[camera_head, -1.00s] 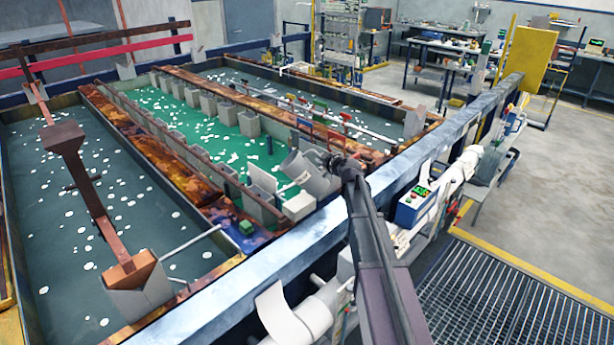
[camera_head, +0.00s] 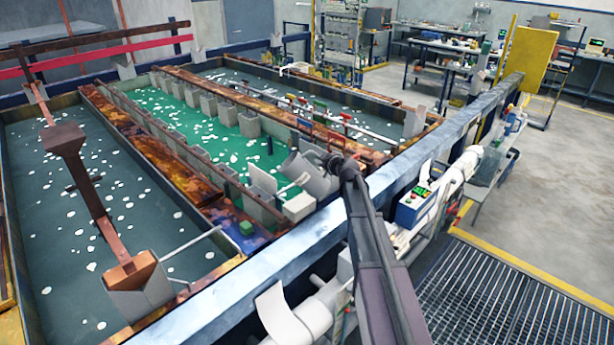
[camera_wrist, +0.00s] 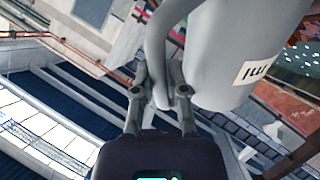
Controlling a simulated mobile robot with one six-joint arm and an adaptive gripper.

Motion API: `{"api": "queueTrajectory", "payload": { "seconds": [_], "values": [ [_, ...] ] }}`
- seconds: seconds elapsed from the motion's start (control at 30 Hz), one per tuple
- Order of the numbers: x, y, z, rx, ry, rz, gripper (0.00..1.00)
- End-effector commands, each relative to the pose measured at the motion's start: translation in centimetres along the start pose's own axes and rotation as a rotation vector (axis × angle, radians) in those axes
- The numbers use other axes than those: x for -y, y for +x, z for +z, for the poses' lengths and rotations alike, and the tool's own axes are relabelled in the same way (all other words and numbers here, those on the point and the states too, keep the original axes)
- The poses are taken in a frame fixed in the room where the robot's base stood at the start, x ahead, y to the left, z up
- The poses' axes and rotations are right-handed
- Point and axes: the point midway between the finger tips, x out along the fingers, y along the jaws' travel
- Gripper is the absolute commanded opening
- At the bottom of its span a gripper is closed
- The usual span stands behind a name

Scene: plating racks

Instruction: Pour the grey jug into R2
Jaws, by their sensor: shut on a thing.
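The grey jug (camera_head: 308,175) hangs over the near end of the green tank, tilted with its top toward the left. My gripper (camera_head: 335,162) is at its right side. In the wrist view the jug (camera_wrist: 235,50) fills the upper right and bears a white label with dark marks. There my gripper (camera_wrist: 163,90) is shut on the jug's handle (camera_wrist: 156,45). The jug's mouth and contents are hidden in the wrist view. I cannot read any R2 mark, so I cannot tell which vessel is R2.
Grey containers (camera_head: 249,125) line the green tank (camera_head: 190,125). A white panel (camera_head: 263,179) and a pale box (camera_head: 299,206) stand close below the jug. A pale rail (camera_head: 215,290) runs in front. A blue control box (camera_head: 413,205) sits at right.

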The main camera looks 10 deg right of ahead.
Motion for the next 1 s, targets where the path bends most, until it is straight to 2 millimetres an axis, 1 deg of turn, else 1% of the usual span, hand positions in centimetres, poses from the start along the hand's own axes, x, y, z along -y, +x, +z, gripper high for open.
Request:
{"api": "queueTrajectory", "payload": {
  "seconds": [0.1,0.4,1.0],
  "values": [
    [-0.07,0.06,-0.43,0.019,-0.029,-0.001,0.00],
    [0.08,0.26,-0.70,0.065,-0.094,-0.006,0.00],
    [0.21,0.15,-0.65,0.069,-0.100,-0.006,0.00]
  ]
}}
